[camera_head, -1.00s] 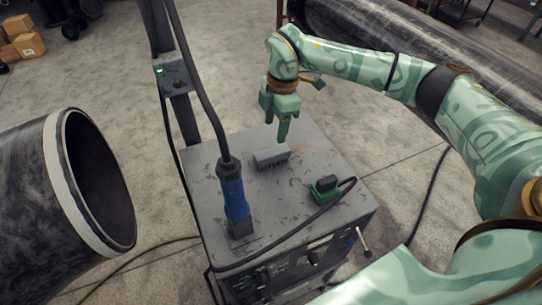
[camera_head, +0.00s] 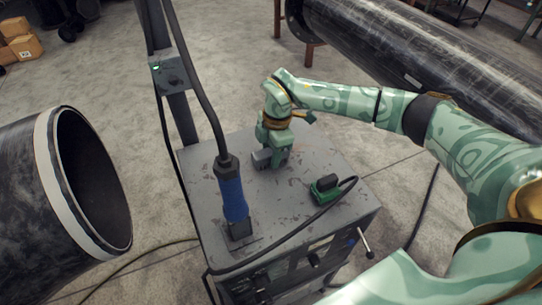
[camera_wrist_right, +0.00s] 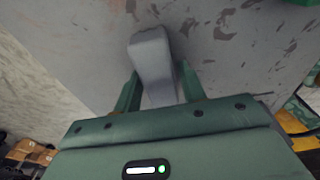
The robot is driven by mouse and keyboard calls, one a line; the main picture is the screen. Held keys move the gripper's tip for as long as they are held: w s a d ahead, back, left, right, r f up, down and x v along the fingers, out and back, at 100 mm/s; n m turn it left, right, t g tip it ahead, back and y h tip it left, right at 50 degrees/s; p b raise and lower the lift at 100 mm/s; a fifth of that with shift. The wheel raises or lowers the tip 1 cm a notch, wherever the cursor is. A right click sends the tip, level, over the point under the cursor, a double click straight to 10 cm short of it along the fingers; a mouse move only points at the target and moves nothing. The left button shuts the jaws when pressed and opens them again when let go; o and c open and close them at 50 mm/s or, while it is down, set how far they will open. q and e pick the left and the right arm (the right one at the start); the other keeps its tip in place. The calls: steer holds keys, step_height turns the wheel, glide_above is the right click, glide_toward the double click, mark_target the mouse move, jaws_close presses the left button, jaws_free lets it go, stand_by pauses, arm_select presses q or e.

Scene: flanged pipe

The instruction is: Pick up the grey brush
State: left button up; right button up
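The grey brush (camera_head: 262,159) sits on the top of the grey metal cart (camera_head: 290,216), towards its far side. My right gripper (camera_head: 273,158) is lowered over it from above and hides part of it. In the right wrist view, the brush (camera_wrist_right: 152,58) lies between the two green fingers of my right gripper (camera_wrist_right: 158,84). One finger is close along each side. I cannot tell whether the fingers press on it. My left gripper is not in view.
A blue-handled tool (camera_head: 233,197) stands upright on the cart with a thick cable. A green and black connector (camera_head: 325,188) with a cable lies to the right. A post with a control box (camera_head: 168,74) rises behind. Large pipes (camera_head: 62,190) lie left and back right.

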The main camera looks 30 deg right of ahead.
steer(key=c, duration=0.6)
steer(key=shift+r, duration=0.3)
step_height(320, 180, up, 2)
steer(key=shift+w+r+p, duration=0.1)
steer(key=shift+r+p, duration=0.05)
steer(key=shift+p, duration=0.25)
steer(key=s+a+r+p, duration=0.1)
steer(key=s+r+p, duration=0.1)
steer(key=s+r, duration=0.8)
steer(key=s, duration=0.4)
